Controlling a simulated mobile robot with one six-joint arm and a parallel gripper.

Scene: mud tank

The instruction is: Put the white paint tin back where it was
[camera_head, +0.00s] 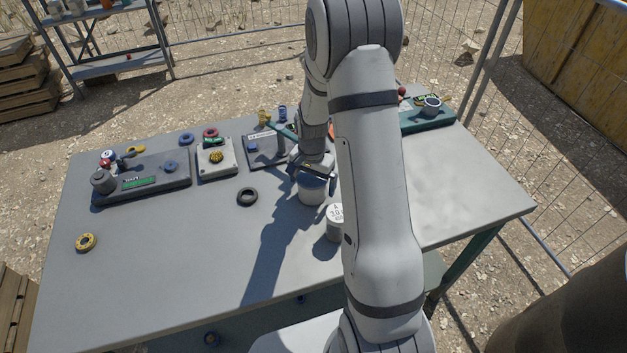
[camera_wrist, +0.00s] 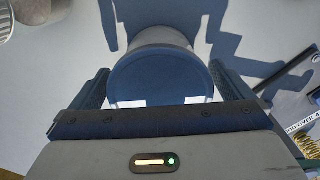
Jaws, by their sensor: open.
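A pale tin with a bluish, shaded top (camera_head: 312,192) stands upright on the table below my gripper. In the wrist view the tin (camera_wrist: 160,78) sits between the two open fingers, with a finger on each side. My gripper (camera_head: 313,170) is open around the tin's upper part; I cannot tell whether a finger touches it. It also shows in the wrist view (camera_wrist: 160,90). A second white tin with dark lettering on top (camera_head: 335,215) stands just nearer the front, partly hidden by my arm. I cannot tell for certain which one is the white paint tin.
The grey table (camera_head: 180,265) is clear at the front left. A grey board with items (camera_head: 150,185), a pale box (camera_head: 216,165) and a teal tray (camera_head: 415,122) stand towards the back.

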